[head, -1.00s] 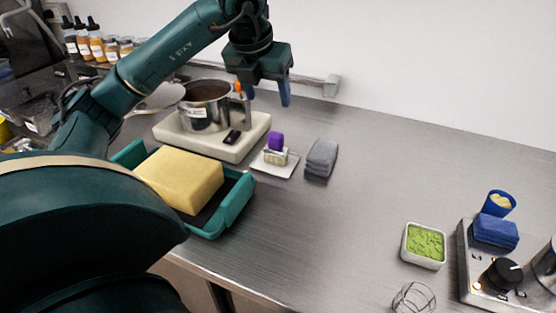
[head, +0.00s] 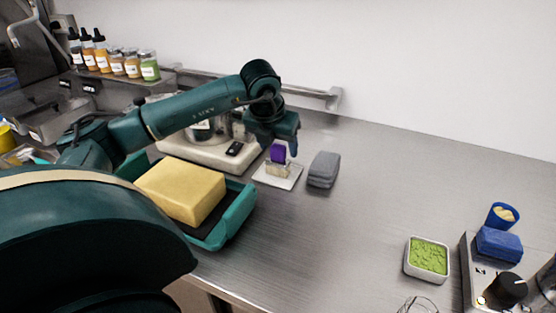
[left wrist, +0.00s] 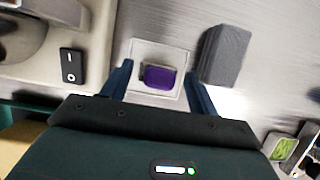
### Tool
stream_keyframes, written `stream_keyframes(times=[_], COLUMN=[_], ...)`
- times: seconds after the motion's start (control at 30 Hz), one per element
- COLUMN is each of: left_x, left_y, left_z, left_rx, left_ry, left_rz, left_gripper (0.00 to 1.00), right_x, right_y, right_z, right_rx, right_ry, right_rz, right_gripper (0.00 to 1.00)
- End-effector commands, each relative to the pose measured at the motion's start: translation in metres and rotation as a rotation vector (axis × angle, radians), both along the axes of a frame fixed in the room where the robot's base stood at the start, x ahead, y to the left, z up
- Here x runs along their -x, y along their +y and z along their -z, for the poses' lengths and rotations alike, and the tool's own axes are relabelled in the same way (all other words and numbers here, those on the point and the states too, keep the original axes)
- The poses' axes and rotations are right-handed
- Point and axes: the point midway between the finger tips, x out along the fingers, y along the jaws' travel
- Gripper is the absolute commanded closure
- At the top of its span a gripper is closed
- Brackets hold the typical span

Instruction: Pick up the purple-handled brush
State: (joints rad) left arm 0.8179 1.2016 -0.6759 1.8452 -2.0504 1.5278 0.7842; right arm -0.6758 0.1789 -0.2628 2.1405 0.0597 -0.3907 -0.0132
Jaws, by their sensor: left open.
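The purple-handled brush (head: 278,154) stands upright on a small white tray (head: 290,182), its purple handle on top and pale bristles below. In the left wrist view the purple handle (left wrist: 159,77) shows from above, between and just beyond the two blue fingers. My left gripper (head: 281,147) is open and above the brush, partly overlapping it in the head view. In the left wrist view the left gripper (left wrist: 158,90) has empty space between its fingers. Contact with the brush cannot be told. My right gripper is out of view.
A white scale (head: 205,152) with a metal pot stands to the left. A teal tray (head: 235,216) holds a yellow block (head: 181,189). A dish of green stuff (head: 428,259) sits at right. The middle counter is clear.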

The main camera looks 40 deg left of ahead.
Motion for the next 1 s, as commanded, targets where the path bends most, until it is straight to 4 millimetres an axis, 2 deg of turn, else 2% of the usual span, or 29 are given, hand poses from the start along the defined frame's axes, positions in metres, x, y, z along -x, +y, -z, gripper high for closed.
stream_keyframes(times=[0.1,0.3,0.9,1.0], left_x=[-0.0021,-0.0024,-0.0023,-0.0023], left_y=[0.0009,0.0008,0.0006,0.0006], left_z=[0.0064,0.0066,0.0060,0.0058], left_rx=[-0.001,0.000,0.000,0.000], left_ry=[0.001,0.000,0.000,-0.001], left_rz=[0.000,0.000,0.000,0.000], left_gripper=[0.40,0.40,0.88,0.89], right_x=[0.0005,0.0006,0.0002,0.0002], right_y=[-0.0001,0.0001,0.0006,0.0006], right_z=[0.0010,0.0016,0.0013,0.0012], right_rx=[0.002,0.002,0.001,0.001], right_ry=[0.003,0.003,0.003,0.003], right_rz=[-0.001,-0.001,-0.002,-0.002], right_gripper=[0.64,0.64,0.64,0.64])
